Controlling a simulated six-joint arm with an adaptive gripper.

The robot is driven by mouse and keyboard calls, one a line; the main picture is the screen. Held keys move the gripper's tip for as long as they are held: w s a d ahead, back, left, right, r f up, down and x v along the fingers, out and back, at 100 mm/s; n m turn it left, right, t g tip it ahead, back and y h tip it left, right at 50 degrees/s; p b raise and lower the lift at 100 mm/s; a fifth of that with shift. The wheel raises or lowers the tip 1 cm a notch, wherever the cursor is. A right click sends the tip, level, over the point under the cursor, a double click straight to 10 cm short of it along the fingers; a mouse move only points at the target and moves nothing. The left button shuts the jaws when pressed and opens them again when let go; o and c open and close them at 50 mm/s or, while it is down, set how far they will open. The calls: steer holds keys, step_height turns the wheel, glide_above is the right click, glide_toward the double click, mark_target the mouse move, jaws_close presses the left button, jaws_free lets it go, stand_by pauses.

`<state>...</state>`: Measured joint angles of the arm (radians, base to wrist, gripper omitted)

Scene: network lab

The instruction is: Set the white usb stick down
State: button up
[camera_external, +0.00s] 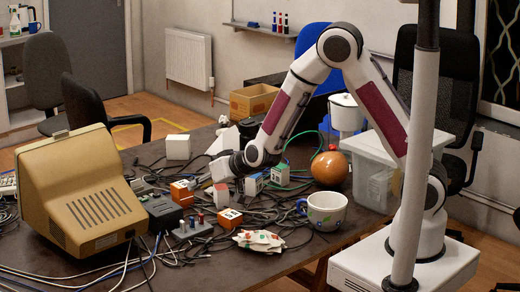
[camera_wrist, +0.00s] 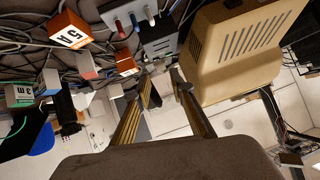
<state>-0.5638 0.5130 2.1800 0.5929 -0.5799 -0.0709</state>
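My gripper (camera_wrist: 163,78) shows in the wrist view with its two fingers apart. I see a gap between the fingertips and no stick clearly held there. In the external view my gripper (camera_external: 208,178) is low over the cluttered table, near an orange box (camera_external: 181,194) and a light grey box (camera_external: 221,194); its fingers are too small to read there. I cannot pick out the white usb stick with certainty in either view; small pale items lie among the cables.
A beige monitor (camera_external: 85,195) stands on the left, also close in the wrist view (camera_wrist: 235,50). Cables cover much of the table (camera_external: 330,245). A mug (camera_external: 325,210), an orange round pot (camera_external: 330,170) and a clear bin (camera_external: 375,175) stand on the right.

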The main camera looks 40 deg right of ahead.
steer(key=s+d+r+g, duration=0.3)
steer(key=s+d+r, duration=0.85)
steer(key=r, duration=0.25)
steer(key=s+d+r+g+h, duration=0.1)
steer(key=s+d, duration=0.6)
steer(key=s, duration=0.4)
steer(key=s+d+r+g+h, duration=0.1)
steer(key=s+d, duration=0.6)
steer(key=s, duration=0.4)
steer(key=shift+s+d+r, duration=0.15)
steer(key=shift+r, duration=0.2)
steer(key=o, duration=0.3)
